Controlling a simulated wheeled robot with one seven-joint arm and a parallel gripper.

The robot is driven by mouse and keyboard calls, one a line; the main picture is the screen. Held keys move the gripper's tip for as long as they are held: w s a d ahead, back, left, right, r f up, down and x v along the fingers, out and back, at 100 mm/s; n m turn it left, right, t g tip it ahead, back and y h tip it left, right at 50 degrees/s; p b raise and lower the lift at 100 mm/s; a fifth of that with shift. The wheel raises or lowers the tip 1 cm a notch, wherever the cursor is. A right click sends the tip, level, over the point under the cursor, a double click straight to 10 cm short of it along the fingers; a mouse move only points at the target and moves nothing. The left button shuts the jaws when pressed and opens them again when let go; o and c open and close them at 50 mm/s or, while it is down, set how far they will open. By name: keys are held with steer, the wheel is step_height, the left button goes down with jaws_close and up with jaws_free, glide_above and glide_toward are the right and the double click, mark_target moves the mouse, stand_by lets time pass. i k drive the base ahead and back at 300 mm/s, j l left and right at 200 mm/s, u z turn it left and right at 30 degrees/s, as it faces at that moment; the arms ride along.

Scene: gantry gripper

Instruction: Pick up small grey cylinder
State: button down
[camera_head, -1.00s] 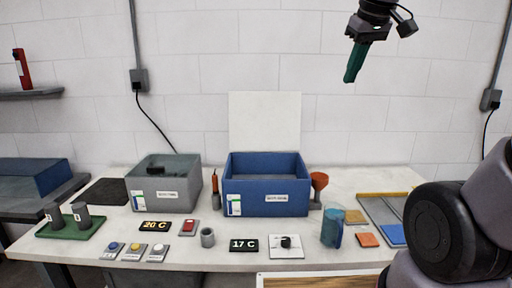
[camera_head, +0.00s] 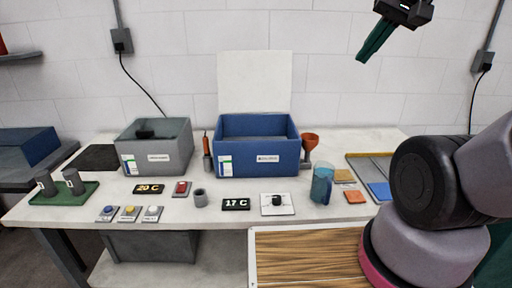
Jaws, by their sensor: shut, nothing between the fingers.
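A small grey cylinder (camera_head: 200,197), hollow at the top like a cup, stands upright on the white table (camera_head: 330,226) near its front edge. It is between the red-button block and the "17 C" display. Two taller dark grey cylinders (camera_head: 73,181) stand on a green tray (camera_head: 50,198) at the far left. My gripper (camera_head: 364,58) is high at the upper right, in front of the wall and well above the table. Its green fingers are shut and empty, far from every cylinder.
A grey bin (camera_head: 155,162) and a blue bin (camera_head: 258,160) stand at the back. Button blocks (camera_head: 129,214), a "20 C" display (camera_head: 149,189), a "17 C" display (camera_head: 236,204), a knob plate (camera_head: 277,204) and a blue jug (camera_head: 322,184) surround the small cylinder. A wooden board (camera_head: 305,259) lies below in front.

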mark_target(43, 178)
steer(key=u, duration=1.85)
steer(key=i+j, duration=0.4)
steer(key=i+j+z, duration=0.1)
steer(key=i+j, duration=0.25)
steer(key=j, duration=0.2)
steer(key=i+j, duration=0.4)
steer(key=j, duration=0.15)
